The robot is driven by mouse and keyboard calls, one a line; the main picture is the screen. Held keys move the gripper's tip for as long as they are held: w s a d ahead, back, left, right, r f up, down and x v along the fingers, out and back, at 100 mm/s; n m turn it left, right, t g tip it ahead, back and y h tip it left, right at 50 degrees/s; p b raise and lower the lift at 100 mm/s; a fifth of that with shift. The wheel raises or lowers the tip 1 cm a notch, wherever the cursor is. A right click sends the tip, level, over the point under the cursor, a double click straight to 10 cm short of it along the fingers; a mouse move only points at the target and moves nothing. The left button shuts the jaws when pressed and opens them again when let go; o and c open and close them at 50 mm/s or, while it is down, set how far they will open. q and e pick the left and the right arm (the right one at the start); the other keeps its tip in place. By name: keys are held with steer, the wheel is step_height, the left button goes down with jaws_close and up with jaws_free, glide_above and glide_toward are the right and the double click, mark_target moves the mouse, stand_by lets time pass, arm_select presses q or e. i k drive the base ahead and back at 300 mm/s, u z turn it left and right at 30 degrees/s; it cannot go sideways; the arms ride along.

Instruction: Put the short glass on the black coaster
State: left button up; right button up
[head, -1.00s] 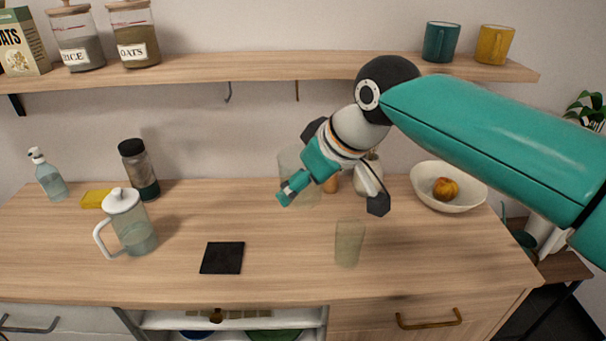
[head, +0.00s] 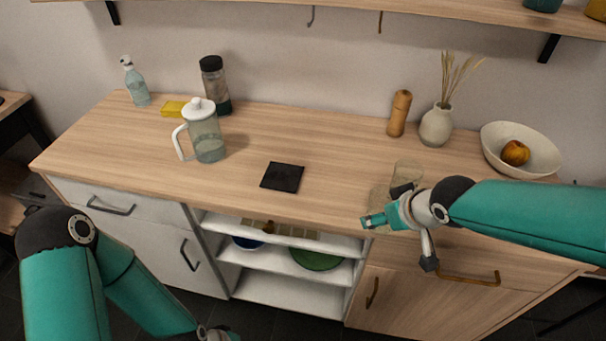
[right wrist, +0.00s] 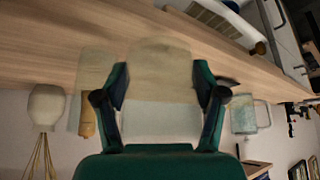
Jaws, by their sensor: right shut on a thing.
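The short glass (head: 378,198), clear and faintly tinted, is between the fingers of my right gripper (head: 388,226) near the counter's front edge. In the right wrist view the short glass (right wrist: 158,85) fills the space between both fingers of my right gripper (right wrist: 160,95), which is shut on it. I cannot tell whether its base touches the counter. The black coaster (head: 282,177) lies flat and bare on the counter, left of my right gripper. My left gripper (head: 215,333) shows only partly at the bottom edge; its fingers are cut off.
Another clear glass (head: 408,171) stands just behind my right gripper. A pitcher (head: 206,138) stands left of the coaster. A pepper mill (head: 399,114), a vase (head: 436,125) and a bowl (head: 545,150) with fruit stand at the back right. The counter around the coaster is clear.

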mark_target(282, 174)
steer(key=z, duration=0.05)
steer(key=k, duration=1)
steer(key=u, duration=0.7)
steer(key=i, duration=1.65)
steer(key=z, duration=0.65)
